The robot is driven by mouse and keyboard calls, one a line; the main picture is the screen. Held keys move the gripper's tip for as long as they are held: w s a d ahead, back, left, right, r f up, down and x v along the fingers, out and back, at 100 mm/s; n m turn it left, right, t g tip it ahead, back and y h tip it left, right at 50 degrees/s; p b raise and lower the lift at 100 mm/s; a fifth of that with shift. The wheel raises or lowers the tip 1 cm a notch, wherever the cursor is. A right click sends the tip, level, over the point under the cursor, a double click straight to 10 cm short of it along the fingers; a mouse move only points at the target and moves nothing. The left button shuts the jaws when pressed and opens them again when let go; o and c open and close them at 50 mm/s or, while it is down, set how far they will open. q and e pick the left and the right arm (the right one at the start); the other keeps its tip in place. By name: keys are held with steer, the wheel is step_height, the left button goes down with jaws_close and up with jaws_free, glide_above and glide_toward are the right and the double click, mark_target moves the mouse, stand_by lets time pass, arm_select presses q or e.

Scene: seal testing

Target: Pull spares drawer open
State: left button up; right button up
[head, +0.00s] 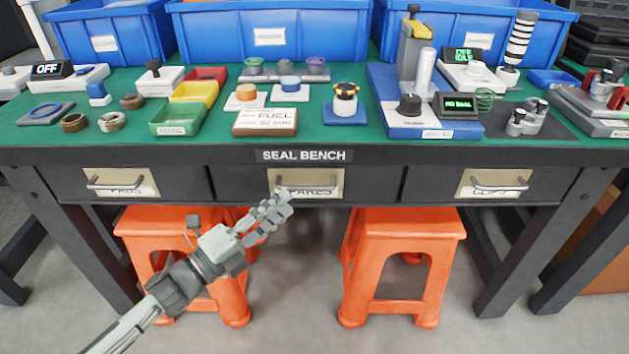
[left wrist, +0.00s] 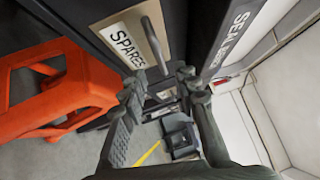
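The spares drawer (head: 378,184) is the middle of three dark drawers under the bench and sits flush, closed. It has a beige plate with a metal bar handle (head: 318,191) and a label partly hidden by the handle and gripper. My left gripper (head: 279,206) is just below and left of that handle. In the left wrist view the "SPARES" label (left wrist: 125,44) reads clearly. The handle (left wrist: 156,46) lies ahead of the spread fingers (left wrist: 160,82), roughly in line with the gap between them. The gripper is open and empty; contact with the handle cannot be told. My right gripper is out of view.
Side drawers with handles (head: 119,184) (head: 497,185) flank the middle one. Two orange stools (head: 400,228) stand under the bench; my left arm passes in front of the left stool (head: 232,302). The green bench top (head: 330,138) above is crowded. Floor between the stools is clear.

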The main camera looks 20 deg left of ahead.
mark_target(304, 186)
arm_select(q)
steer(key=x, duration=0.6)
steer(key=shift+r, duration=0.1)
steer(key=shift+w+d, duration=0.2)
steer(key=shift+w, duration=0.1)
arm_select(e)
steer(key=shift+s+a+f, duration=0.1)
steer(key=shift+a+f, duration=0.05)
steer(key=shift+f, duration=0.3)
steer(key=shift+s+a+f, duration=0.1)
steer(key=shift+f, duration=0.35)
arm_select(q)
steer(key=shift+c, duration=0.5)
jaws_close()
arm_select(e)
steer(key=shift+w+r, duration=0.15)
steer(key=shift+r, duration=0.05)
